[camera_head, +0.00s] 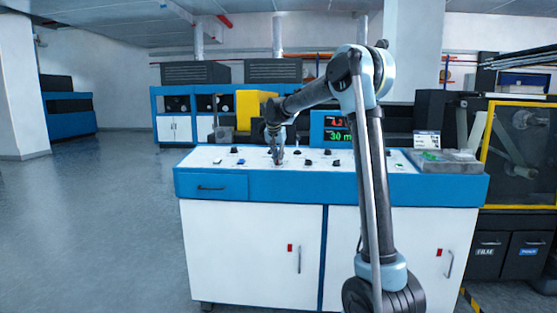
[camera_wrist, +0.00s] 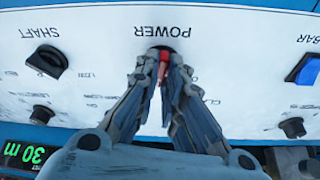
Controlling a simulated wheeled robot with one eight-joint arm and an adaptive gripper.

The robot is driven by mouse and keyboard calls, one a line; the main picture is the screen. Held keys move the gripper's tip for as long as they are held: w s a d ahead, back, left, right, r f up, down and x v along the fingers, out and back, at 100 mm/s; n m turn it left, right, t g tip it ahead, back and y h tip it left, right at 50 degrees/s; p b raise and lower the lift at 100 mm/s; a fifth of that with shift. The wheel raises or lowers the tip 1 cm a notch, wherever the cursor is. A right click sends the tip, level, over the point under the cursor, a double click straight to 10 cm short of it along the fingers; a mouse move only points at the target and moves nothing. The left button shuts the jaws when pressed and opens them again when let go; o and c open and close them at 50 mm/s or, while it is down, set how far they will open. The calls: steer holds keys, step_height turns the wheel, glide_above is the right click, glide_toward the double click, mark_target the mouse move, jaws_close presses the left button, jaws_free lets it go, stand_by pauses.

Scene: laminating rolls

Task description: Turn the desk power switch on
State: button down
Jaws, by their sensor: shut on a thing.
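The power switch (camera_wrist: 162,70) shows in the wrist view as a small red piece below the upside-down "POWER" label, on a dark round base. My gripper (camera_wrist: 160,62) has its two fingertips around this red piece and is shut on it. The fingers hide much of the switch, and its on or off position cannot be told. In the head view my gripper (camera_head: 278,157) reaches down to the top of the white and blue desk (camera_head: 260,187), near the middle of its left half.
A black SHAFT knob (camera_wrist: 47,60) and a blue BAR switch (camera_wrist: 303,69) flank the gripper in the wrist view. Another black knob (camera_wrist: 292,127) is nearby. In the head view a display (camera_head: 336,128) with red and green digits stands behind, and a clear-lidded box (camera_head: 445,160) sits at right.

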steer(key=m, duration=0.3)
steer(key=m+h, duration=0.1)
steer(key=m, duration=0.2)
steer(key=shift+a+f+g+h, duration=0.1)
steer(key=shift+g+h, duration=0.2)
steer(key=shift+g, duration=0.1)
steer(key=shift+m, duration=0.4)
steer(key=c, duration=1.7)
jaws_free()
steer(key=shift+w, duration=0.1)
steer(key=v, duration=1.2)
steer(key=shift+w, duration=0.1)
